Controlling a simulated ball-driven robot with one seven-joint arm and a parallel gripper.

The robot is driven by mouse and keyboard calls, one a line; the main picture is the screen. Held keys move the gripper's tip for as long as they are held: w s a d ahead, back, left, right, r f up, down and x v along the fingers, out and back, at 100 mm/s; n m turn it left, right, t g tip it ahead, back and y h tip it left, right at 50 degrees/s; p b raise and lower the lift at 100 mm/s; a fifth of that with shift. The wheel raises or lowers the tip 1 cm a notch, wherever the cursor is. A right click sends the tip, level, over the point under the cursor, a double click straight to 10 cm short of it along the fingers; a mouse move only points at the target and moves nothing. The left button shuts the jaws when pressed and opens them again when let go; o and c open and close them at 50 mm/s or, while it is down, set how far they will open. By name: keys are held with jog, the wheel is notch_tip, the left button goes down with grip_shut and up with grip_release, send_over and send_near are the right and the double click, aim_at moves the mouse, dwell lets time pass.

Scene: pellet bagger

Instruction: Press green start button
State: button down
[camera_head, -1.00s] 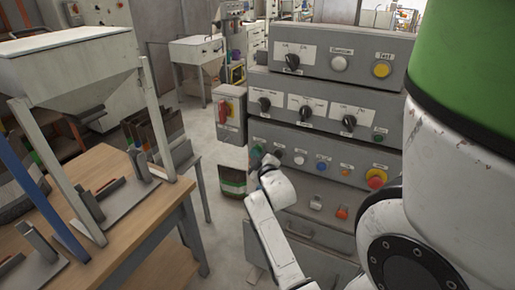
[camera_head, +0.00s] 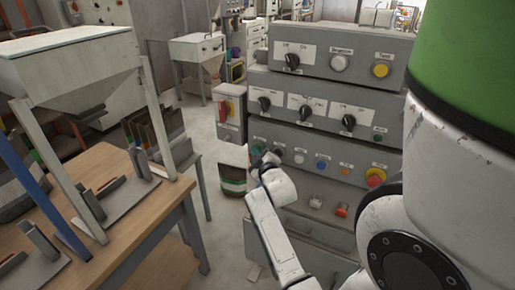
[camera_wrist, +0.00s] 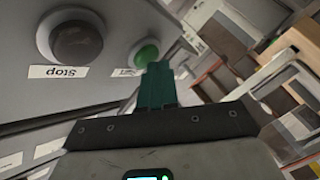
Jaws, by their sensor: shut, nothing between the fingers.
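The green button (camera_wrist: 146,53) sits on the grey panel in the wrist view, with a white label partly hidden below it. The dark Stop button (camera_wrist: 77,40) is to its left. My gripper (camera_wrist: 157,73) is shut and empty. Its teal fingertips point at the green button and overlap its lower edge in the picture; I cannot tell whether they touch it. In the head view the green button (camera_head: 259,147) is at the left end of the panel's button row, and my gripper (camera_head: 268,160) is close in front, partly covering that area.
The row also has white, blue, orange buttons and a red emergency knob (camera_head: 376,177). A box with a red switch (camera_head: 225,111) hangs left of the panel. A wooden table (camera_head: 115,165) is at left.

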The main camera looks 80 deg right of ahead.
dwell(0.3)
jog(key=shift+w+a+b, duration=0.2)
jog(key=shift+a+b, duration=0.4)
jog(key=shift+a, duration=0.05)
jog(key=shift+w+a+b, duration=0.3)
jog(key=shift+a+b, duration=0.5)
jog(key=shift+a, duration=0.15)
jog(key=shift+w+a+b, duration=0.3)
jog(key=shift+a+b, duration=0.5)
jog(key=shift+a, duration=0.15)
jog(key=shift+w+a+b, duration=0.3)
jog(key=shift+a+b, duration=0.5)
jog(key=shift+a, duration=0.15)
